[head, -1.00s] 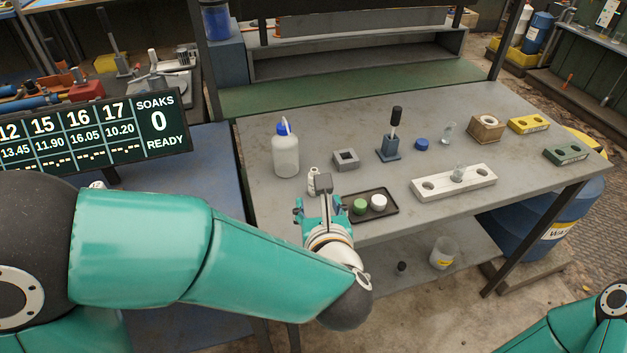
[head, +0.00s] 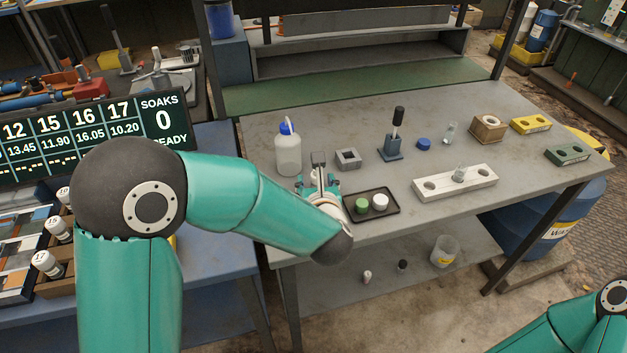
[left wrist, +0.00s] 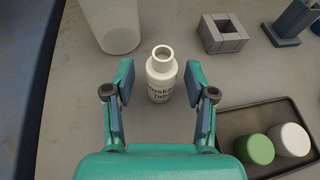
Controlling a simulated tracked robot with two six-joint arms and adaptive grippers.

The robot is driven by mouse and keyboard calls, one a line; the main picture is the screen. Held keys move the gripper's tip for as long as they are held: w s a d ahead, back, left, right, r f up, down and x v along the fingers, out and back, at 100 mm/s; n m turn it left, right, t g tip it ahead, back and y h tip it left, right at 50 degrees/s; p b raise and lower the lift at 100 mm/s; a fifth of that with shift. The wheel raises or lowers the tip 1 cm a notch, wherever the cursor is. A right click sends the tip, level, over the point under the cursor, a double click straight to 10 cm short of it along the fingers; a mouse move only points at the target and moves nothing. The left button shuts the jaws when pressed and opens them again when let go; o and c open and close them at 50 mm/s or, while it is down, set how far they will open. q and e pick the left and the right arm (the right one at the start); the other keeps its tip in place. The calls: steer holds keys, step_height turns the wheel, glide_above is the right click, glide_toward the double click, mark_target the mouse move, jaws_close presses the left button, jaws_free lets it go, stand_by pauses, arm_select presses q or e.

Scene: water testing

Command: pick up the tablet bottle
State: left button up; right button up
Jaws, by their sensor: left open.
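The tablet bottle (left wrist: 161,76) is small, white and uncapped, with dark lettering on its side. It stands upright on the grey bench in the left wrist view. My left gripper (left wrist: 159,84) is open, with one finger to each side of the bottle and visible gaps between. In the head view my left gripper (head: 319,180) is low over the front of the bench, and it hides the bottle there. My right gripper is out of the picture; only part of that arm shows at lower right.
A dark tray (head: 387,211) with a green cap (head: 361,205) and a white cap (head: 380,203) lies close to the right of my gripper. A blue-topped wash bottle (head: 288,156) and a grey square block (head: 348,158) stand behind. A white holed rack (head: 435,190) is farther right.

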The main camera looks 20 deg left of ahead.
arm_select(q)
steer(key=c, duration=0.7)
steer(key=shift+c, duration=0.2)
steer(key=shift+r, duration=0.1)
